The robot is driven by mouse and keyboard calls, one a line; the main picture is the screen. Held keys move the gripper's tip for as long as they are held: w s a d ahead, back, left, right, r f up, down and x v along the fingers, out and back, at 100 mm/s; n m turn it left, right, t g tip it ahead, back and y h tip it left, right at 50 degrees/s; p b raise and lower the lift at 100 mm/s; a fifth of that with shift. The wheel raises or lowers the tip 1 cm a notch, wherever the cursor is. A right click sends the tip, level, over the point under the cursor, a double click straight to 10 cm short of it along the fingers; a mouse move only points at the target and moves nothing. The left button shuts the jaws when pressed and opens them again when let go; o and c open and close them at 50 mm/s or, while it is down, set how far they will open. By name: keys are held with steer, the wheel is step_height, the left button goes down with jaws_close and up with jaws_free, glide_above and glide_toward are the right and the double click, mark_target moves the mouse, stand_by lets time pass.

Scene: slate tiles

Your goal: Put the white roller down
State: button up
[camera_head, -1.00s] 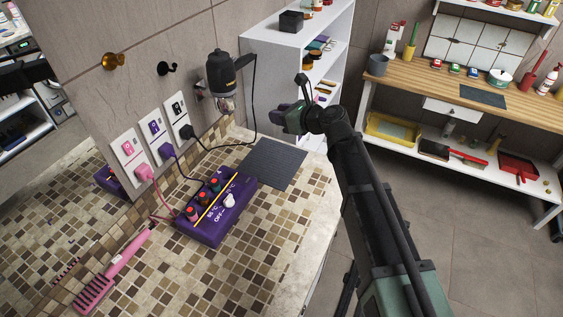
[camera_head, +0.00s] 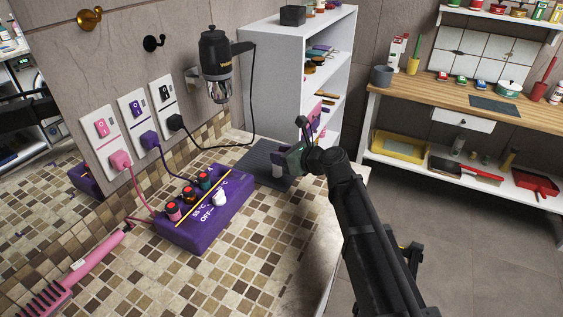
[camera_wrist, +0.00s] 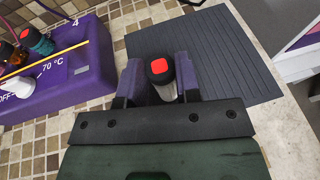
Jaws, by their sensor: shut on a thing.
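The white roller (camera_wrist: 166,89) has a pale body and a black cap with a red end. My gripper (camera_wrist: 160,78) is shut on it, with one purple finger on each side. In the head view, my gripper (camera_head: 282,168) is at the right part of the dark ribbed mat (camera_head: 252,162). The mat also shows ahead of the fingers in the wrist view (camera_wrist: 215,50). I cannot tell whether the roller touches the mat.
A purple roller heater (camera_head: 205,225) with several rollers and a white knob stands left of the mat. A hair dryer (camera_head: 215,62) hangs on the wall, its cord looping down near the mat. A pink comb-like tool (camera_head: 75,272) lies at front left. White shelves (camera_head: 270,80) stand behind.

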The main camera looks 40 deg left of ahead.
steer(key=shift+f, duration=0.1)
steer(key=o, duration=0.9)
steer(key=shift+d+r, duration=0.35)
steer(key=d+n+h+p, duration=0.1)
steer(key=d, duration=0.6)
steer(key=d+n+h+p, duration=0.1)
steer(key=d+n, duration=0.1)
steer(key=d, duration=0.5)
steer(key=w+d+n+h+p, duration=0.1)
steer(key=d, duration=0.6)
steer(key=shift+f+n+t+p, duration=0.3)
steer(key=shift+f+t, duration=0.1)
steer(key=s+d+f+n+h, duration=0.2)
steer(key=d+n+h, duration=0.2)
steer(key=d, duration=0.8)
steer(key=s+d+f+n+h, duration=0.3)
steer(key=d+n, duration=0.2)
steer(key=d, duration=0.7)
steer(key=s+d+f+n+g+h, duration=0.1)
steer(key=s+d+f+n+h, duration=0.1)
steer(key=d, duration=1.1)
steer(key=shift+s+d+f+n+h, duration=0.1)
steer(key=shift+f+n+h, duration=0.2)
steer(key=shift+n+h, duration=0.35)
steer(key=shift+s+f+n+h, duration=0.1)
steer(key=shift+f+n+h, duration=0.15)
steer(key=shift+n+h, duration=0.4)
